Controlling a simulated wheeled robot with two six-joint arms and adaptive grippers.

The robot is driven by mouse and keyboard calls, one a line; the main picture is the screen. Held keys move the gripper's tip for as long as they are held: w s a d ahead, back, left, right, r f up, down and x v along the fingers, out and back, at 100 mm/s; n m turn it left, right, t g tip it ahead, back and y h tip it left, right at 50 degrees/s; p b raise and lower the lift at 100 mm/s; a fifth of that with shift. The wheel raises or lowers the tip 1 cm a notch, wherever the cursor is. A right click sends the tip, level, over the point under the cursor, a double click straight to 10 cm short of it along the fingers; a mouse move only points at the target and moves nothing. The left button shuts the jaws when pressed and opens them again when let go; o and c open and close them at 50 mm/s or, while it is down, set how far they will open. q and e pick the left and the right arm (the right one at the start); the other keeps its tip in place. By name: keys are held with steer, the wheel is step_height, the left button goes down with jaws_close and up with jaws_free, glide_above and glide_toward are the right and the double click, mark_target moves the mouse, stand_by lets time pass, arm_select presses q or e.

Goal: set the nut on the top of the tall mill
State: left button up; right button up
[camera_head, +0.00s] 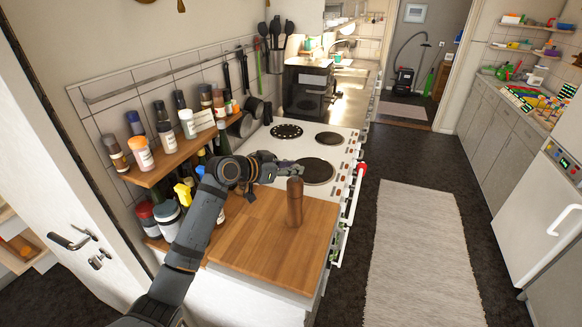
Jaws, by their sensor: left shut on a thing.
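The tall mill (294,205) is a brown, slim cylinder standing upright on the wooden board (265,248), near its back right part. My left gripper (292,170) reaches in from the left, with its fingertips just above and behind the mill's top in the picture. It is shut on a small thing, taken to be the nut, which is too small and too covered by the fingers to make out. I cannot tell whether the held thing touches the mill. My right gripper is not in view.
The cooker top (331,140) with dark round plates lies behind the board. A spice shelf (175,158) with several jars is on the left wall, close to my left arm. Bottles and jars stand below it. The board's front is clear.

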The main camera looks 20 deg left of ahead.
arm_select(q)
steer(key=shift+f+b, duration=0.7)
steer(key=shift+f, duration=0.35)
steer(key=shift+f, duration=0.15)
steer(key=shift+f, duration=0.2)
steer(key=o, duration=1.5)
steer(key=p+v, duration=0.3)
steer(key=v, duration=0.7)
